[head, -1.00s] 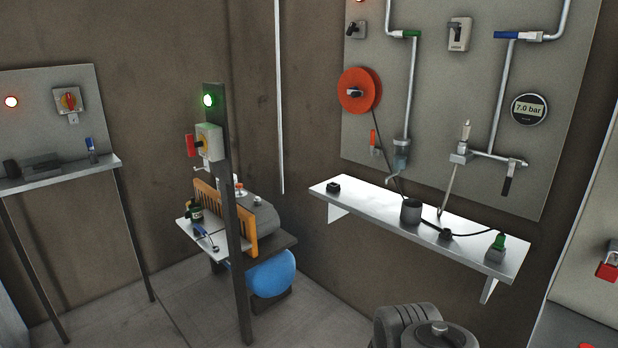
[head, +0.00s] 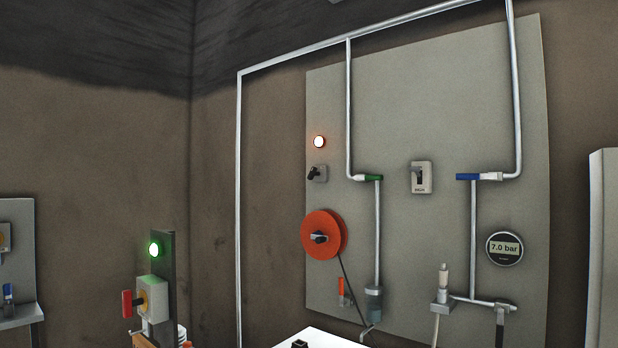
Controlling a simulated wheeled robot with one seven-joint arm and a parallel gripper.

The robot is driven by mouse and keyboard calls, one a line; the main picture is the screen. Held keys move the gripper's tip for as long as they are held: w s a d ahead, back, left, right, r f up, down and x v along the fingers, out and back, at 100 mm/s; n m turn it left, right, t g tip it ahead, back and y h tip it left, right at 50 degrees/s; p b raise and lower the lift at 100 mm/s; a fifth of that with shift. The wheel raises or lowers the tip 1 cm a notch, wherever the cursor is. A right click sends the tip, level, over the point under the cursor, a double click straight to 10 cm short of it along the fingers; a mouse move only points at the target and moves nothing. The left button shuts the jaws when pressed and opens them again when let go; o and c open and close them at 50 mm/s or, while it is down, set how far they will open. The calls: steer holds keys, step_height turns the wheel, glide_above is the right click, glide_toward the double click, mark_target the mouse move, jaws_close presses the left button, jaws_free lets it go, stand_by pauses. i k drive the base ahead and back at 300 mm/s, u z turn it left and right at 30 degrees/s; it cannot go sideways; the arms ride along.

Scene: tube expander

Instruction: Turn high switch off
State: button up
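A small light-grey switch box (head: 421,178) is on the grey wall panel (head: 430,100), between the two pipe runs. A label on its lower edge appears to read "HIGH". Its darker grey lever stands at the upper part of the box and seems to point up; its exact position is hard to tell. Another, black-handled switch (head: 316,173) is further left on the panel, below a lit orange-white lamp (head: 319,142). My gripper is not in the head view.
A green valve handle (head: 373,178) and a blue valve handle (head: 468,177) flank the switch box. A gauge (head: 504,248) reads 7.0 bar. A red reel (head: 324,234) and a white shelf (head: 318,340) are lower. A green-lit post (head: 163,270) stands left.

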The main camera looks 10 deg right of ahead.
mark_target(313, 171)
steer(key=u, duration=0.15)
steer(key=i, duration=1.65)
steer(key=u, duration=0.5)
